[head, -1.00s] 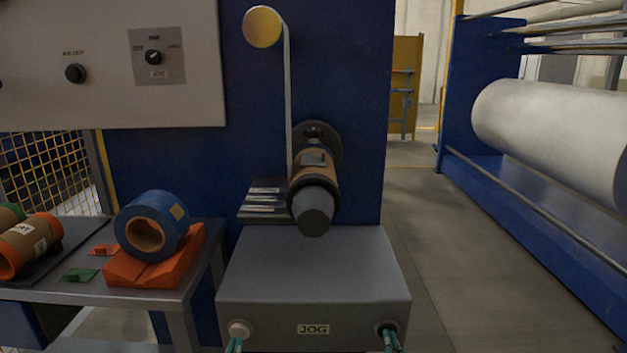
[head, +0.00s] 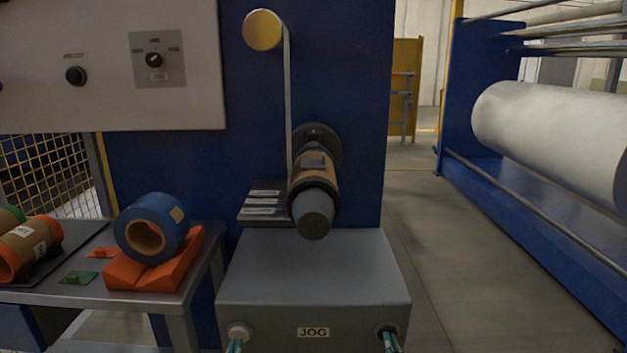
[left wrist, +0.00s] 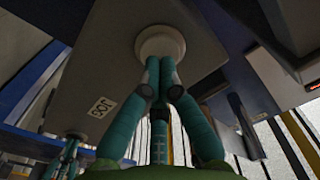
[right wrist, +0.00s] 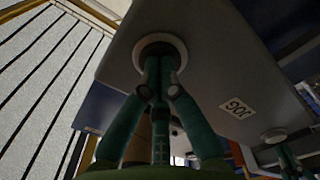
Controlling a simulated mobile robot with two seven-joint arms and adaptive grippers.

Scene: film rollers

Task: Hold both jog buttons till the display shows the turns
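The grey jog box (head: 313,280) has a JOG label between two round buttons on its front. The left jog button (head: 240,331) is pale; the right jog button (head: 386,329) looks dark in the head view. My left gripper (head: 235,345) has its fingertips together against the left button, which also shows in the left wrist view (left wrist: 160,40). My right gripper (head: 390,342) has its fingertips together at the right button, seen in the right wrist view as a pale ring around a dark centre (right wrist: 160,50). Neither holds anything. I see no readable turns display.
Above the box, a brown core (head: 315,168) sits on a spindle, with a pale strip running up to a yellow roller (head: 263,30). A blue roll (head: 152,228) rests on an orange cradle (head: 150,273) on the left bench. The floor at right is clear.

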